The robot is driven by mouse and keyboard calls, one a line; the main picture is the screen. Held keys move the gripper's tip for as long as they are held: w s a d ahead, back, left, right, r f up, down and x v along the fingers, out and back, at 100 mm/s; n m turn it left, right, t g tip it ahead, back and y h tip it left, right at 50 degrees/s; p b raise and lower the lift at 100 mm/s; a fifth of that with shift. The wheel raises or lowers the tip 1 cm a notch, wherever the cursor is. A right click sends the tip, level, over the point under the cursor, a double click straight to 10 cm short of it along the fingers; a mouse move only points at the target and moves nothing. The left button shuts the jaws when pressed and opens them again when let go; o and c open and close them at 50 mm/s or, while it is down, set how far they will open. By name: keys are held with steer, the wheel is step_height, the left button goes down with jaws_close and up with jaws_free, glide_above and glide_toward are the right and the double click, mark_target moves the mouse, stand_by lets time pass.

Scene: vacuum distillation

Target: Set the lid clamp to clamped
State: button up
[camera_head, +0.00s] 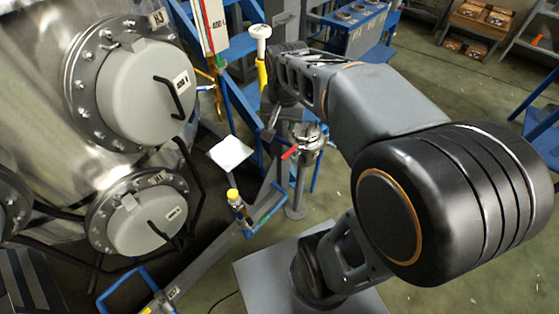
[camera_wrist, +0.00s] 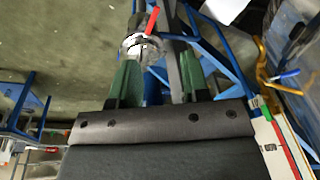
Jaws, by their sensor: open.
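A small metal vessel (camera_head: 312,140) with a round lid stands on a grey post in the middle of the head view. A red lever (camera_head: 290,152), which looks like the lid clamp's handle, sticks out at its left. In the wrist view the red lever (camera_wrist: 152,20) points up from the round metal lid (camera_wrist: 140,44). My gripper (camera_wrist: 158,62) is open, with its two green fingers apart and nothing held between them. The lid shows beyond and between the fingertips, and the lever lies past them. I cannot tell whether the fingers touch the vessel. My arm hides part of the head view.
A large steel tank (camera_head: 45,75) with round grey hatches (camera_head: 148,92) fills the left. A blue frame (camera_head: 232,93) and a white plate (camera_head: 231,152) are near the vessel. A blue cabinet (camera_head: 350,32) stands behind. Open floor (camera_head: 425,60) lies to the right.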

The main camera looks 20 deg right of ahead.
mark_target(286, 155)
steer(key=w+d+f+m+g+b, duration=0.2)
steer(key=w+d+f+m+b, duration=0.4)
steer(key=f, duration=0.4)
steer(key=shift+m, duration=0.3)
steer(key=f+b, duration=0.1)
steer(key=f, duration=0.3)
steer(key=w+f, duration=0.1)
steer(key=f, duration=0.4)
steer(key=f+b, duration=0.1)
steer(key=f, duration=0.3)
steer(key=shift+w+a+f+b, duration=0.2)
steer(key=shift+w+f+b, duration=0.1)
steer(key=shift+f, duration=0.1)
jaws_close()
